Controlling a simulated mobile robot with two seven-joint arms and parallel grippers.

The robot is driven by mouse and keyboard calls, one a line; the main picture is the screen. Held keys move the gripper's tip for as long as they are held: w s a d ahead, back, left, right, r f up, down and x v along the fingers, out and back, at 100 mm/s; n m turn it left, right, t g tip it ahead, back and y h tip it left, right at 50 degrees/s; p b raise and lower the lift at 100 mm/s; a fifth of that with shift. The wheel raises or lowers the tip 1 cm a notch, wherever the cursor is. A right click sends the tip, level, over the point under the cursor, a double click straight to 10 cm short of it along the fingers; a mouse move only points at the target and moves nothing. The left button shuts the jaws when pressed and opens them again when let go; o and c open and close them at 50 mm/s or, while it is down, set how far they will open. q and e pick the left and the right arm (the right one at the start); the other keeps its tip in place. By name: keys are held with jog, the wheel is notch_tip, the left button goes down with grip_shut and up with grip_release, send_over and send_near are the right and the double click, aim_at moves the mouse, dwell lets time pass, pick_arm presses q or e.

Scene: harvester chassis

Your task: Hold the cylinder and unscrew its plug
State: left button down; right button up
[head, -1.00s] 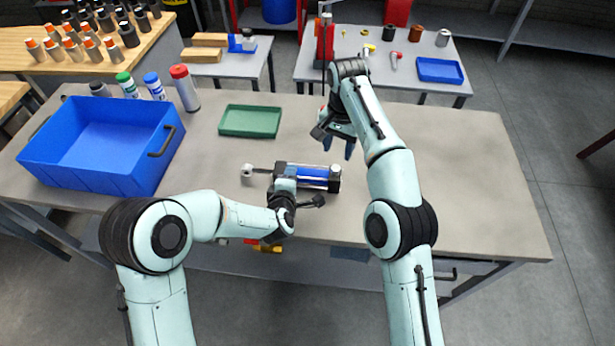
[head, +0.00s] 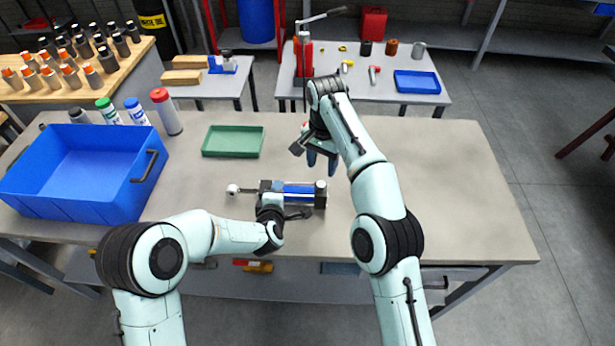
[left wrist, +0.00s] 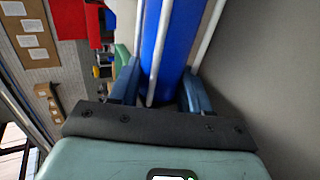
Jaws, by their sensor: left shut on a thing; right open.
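The cylinder (head: 298,190) has a blue barrel, thin rods and dark end blocks. It lies sideways on the grey workbench, with a silver rod eye (head: 233,190) at its left end. My left gripper (head: 271,201) is shut on the cylinder near its left part; the left wrist view shows the blue barrel (left wrist: 164,45) between the two fingers. I cannot make out the plug.
A blue bin (head: 75,172) stands on the left of the bench, with several capped bottles behind it. A green tray (head: 233,141) lies behind the cylinder. The bench's right side (head: 450,190) is clear. Back tables hold tools and a blue tray (head: 417,82).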

aim_at(321, 184)
jog(key=m, duration=1)
jog(key=shift+m, duration=0.3)
jog(key=m, duration=0.4)
jog(key=shift+m, duration=0.3)
jog(key=m, duration=0.5)
jog(key=shift+m, duration=0.4)
jog(key=shift+f, duration=4)
grip_shut()
